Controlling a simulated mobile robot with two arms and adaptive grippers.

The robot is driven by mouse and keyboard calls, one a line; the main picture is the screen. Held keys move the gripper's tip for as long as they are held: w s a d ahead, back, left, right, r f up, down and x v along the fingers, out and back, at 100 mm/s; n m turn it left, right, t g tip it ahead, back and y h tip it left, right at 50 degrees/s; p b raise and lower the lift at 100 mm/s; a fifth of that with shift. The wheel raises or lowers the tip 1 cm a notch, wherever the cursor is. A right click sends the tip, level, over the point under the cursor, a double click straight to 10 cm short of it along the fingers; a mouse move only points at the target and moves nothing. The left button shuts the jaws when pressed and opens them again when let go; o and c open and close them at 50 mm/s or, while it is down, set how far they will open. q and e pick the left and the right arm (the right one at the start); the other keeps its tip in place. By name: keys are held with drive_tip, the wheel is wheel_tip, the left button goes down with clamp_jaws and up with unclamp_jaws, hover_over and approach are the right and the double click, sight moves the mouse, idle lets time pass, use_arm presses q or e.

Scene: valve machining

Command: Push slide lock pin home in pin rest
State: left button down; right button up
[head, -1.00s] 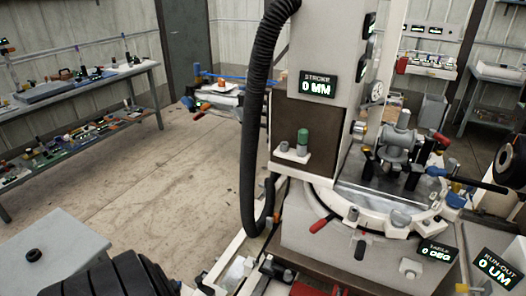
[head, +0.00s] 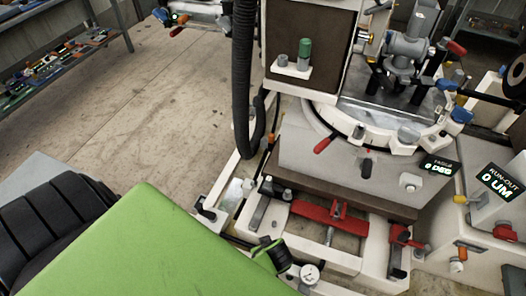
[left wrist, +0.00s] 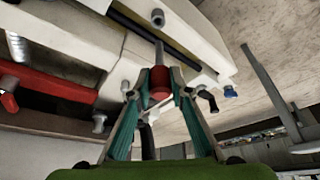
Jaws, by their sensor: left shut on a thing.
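In the left wrist view my left gripper (left wrist: 160,75) has its teal fingers closed on the red knob (left wrist: 160,88) of a pin. The pin's grey shaft (left wrist: 159,54) points away from the gripper, toward the white machine frame (left wrist: 205,42). Whether its tip is inside a hole, and how deep, I cannot tell. The pin rest cannot be picked out clearly from the frame. In the head view a large green part of mine covers the bottom middle, and the pin is not clear there. My right gripper is not in view.
The white frame (head: 345,262) with red clamps (head: 330,214) lies below the rotary table (head: 345,130). A black hose (head: 243,80) hangs left of the machine column. A run-out display (head: 495,183) stands at right. The floor (head: 150,105) at left is clear.

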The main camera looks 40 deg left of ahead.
use_arm(q)
drive_tip(key=shift+f+b, duration=0.6)
drive_tip(key=shift+f, duration=0.05)
wheel_tip(320, 180, down, 4)
drive_tip(key=b, duration=0.3)
drive_tip(key=shift+f, duration=0.25)
drive_tip(key=shift+r, duration=0.1)
idle(0.6)
idle(0.4)
drive_tip(key=shift+f+b, duration=1.6)
drive_tip(key=shift+f, duration=0.55)
